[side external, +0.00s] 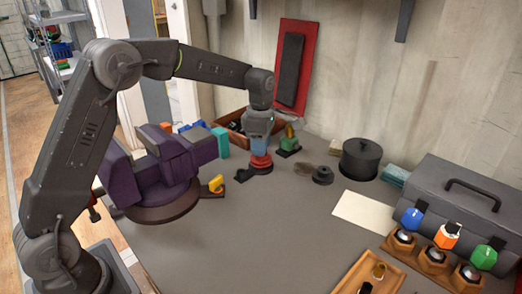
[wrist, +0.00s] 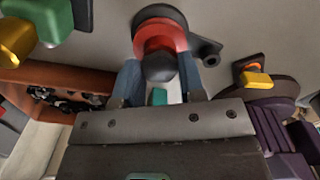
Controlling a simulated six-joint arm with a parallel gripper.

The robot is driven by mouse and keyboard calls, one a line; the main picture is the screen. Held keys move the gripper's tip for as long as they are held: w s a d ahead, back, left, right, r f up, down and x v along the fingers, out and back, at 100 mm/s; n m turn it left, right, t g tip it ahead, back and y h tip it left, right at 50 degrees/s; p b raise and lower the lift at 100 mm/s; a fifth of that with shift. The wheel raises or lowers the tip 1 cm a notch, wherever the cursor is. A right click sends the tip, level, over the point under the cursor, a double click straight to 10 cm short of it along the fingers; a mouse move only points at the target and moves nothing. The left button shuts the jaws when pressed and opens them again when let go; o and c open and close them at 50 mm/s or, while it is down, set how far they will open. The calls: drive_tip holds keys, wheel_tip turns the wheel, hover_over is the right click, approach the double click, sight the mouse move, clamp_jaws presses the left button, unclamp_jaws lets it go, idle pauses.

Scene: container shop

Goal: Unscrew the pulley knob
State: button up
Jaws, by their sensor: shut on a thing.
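The pulley knob (wrist: 160,38) shows in the wrist view as a red round body with a dark rounded end toward the camera and a wider dark disc behind. In the side view its red part (side external: 261,161) sits upright on a dark base (side external: 255,172) with an arm out to the left. My gripper (side external: 260,151) points straight down over it. In the wrist view my gripper's blue-grey fingers (wrist: 160,72) stand on either side of the knob's dark end, shut on it. The exact contact is partly hidden.
A green block-like fixture (side external: 288,143) stands close right of the knob, and a dark round piece (side external: 323,175) further right. An orange-brown bin (side external: 229,131) is behind.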

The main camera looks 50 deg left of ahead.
drive_tip(key=n, duration=0.4)
drive_tip(key=shift+r+n, duration=0.1)
drive_tip(key=shift+n, duration=0.3)
drive_tip(key=o, duration=1)
drive_tip(key=shift+c, duration=0.7)
